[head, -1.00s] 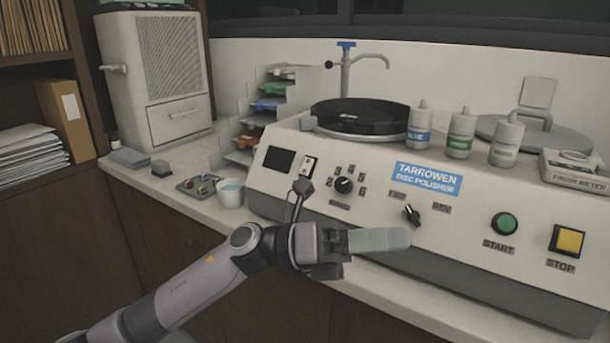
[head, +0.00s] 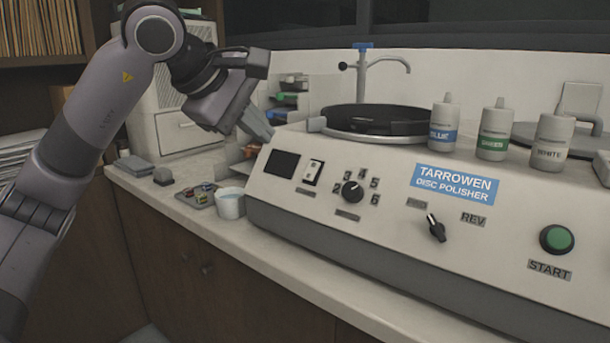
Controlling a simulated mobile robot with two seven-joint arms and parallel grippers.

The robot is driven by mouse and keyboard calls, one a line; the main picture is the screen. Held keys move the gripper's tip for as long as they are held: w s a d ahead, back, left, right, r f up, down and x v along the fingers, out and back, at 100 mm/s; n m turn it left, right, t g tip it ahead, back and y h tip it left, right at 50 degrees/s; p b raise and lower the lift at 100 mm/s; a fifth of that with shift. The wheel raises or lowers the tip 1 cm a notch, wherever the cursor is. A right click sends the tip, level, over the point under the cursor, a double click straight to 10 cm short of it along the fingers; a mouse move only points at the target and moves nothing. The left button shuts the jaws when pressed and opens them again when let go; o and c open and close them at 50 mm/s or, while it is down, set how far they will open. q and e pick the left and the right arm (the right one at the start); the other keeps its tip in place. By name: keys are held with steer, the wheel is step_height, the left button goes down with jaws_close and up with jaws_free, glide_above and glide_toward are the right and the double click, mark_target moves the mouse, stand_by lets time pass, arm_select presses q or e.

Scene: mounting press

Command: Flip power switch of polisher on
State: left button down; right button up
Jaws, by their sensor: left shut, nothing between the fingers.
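The polisher (head: 400,262) is a long white machine with a sloped front panel and a blue "TARROWEN DISC POLISHER" label (head: 455,184). Its power switch (head: 313,172) is a small light rocker at the left of the panel, between a dark display (head: 282,163) and a numbered black dial (head: 352,191). I cannot tell which way the rocker is tipped. My left gripper (head: 262,134) is shut and empty, its fingers pointing down and right at the machine's upper left corner. It is up and left of the switch, apart from it. My right gripper is out of view.
A fwd/rev knob (head: 435,228) and a green START button (head: 557,240) sit further right on the panel. Several bottles, one of them blue-labelled (head: 444,124), stand on top beside the black disc (head: 385,120). A cup (head: 230,204) and small tray stand left of the machine.

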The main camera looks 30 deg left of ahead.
mark_target(308, 177)
arm_select(q)
steer(key=shift+a+r, duration=0.1)
steer(key=b+x, duration=0.1)
steer(key=x, duration=1.2)
steer(key=shift+s, duration=0.1)
steer(key=shift+w+f, duration=0.4)
